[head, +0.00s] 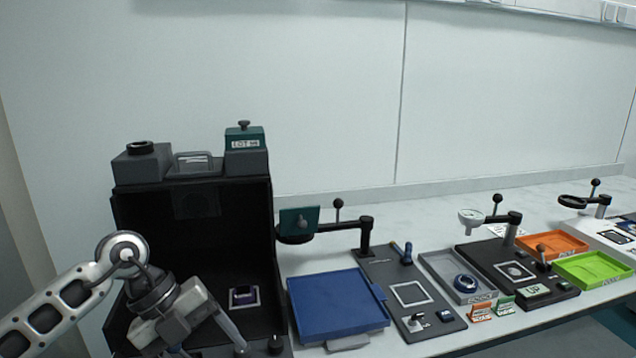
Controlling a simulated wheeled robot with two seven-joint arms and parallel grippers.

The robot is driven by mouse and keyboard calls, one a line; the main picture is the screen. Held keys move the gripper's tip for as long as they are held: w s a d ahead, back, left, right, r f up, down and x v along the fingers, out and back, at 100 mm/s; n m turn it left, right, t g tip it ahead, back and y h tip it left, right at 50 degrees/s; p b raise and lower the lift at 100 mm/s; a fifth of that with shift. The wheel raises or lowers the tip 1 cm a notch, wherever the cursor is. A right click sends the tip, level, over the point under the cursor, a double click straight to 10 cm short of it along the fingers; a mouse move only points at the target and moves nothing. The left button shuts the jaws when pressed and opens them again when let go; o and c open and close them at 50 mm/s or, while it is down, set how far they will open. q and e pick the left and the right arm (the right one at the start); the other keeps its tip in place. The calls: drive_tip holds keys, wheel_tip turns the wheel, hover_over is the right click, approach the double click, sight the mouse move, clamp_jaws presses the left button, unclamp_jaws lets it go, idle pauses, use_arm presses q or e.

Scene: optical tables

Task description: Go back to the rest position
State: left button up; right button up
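My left gripper (205,345) is at the lower left, in front of the open black box (128,225). One finger points down and to the right. My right gripper is not in view. Inside the box a small purple chip (244,295) lies on a pale square on the floor, to the right of my gripper and apart from it.
A blue tray (335,305) stands right of the box. Beyond it are dark stations with swing arms (365,235), a grey tray (440,268) holding a ring, an orange tray (555,243) and a green tray (592,268). A teal block labelled LOT (245,138) sits on the box.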

use_arm(q)
drive_tip(key=s+d+r+n+t+h, duration=0.1)
drive_tip(key=s+d+r+h, duration=0.15)
drive_tip(key=d+h, duration=0.4)
drive_tip(key=s+d+r+n+t+h, duration=0.1)
drive_tip(key=s+d+t+h, duration=0.15)
drive_tip(key=d+h, duration=0.45)
drive_tip(key=a+f+n+t+y, duration=0.4)
drive_tip(key=f+n+t+y, duration=0.25)
drive_tip(key=n, duration=0.45)
drive_tip(key=a+f+n+t+y, duration=0.5)
drive_tip(key=n+t+y, duration=0.2)
drive_tip(key=n, duration=0.4)
drive_tip(key=s+a+f+n+g+y, duration=0.2)
drive_tip(key=s+f+g, duration=0.3)
drive_tip(key=s+f, duration=0.5)
drive_tip(key=shift+s+a+f+n+g+y, duration=0.3)
drive_tip(key=shift+f+n+g+y, duration=0.15)
drive_tip(key=shift+f+n, duration=0.45)
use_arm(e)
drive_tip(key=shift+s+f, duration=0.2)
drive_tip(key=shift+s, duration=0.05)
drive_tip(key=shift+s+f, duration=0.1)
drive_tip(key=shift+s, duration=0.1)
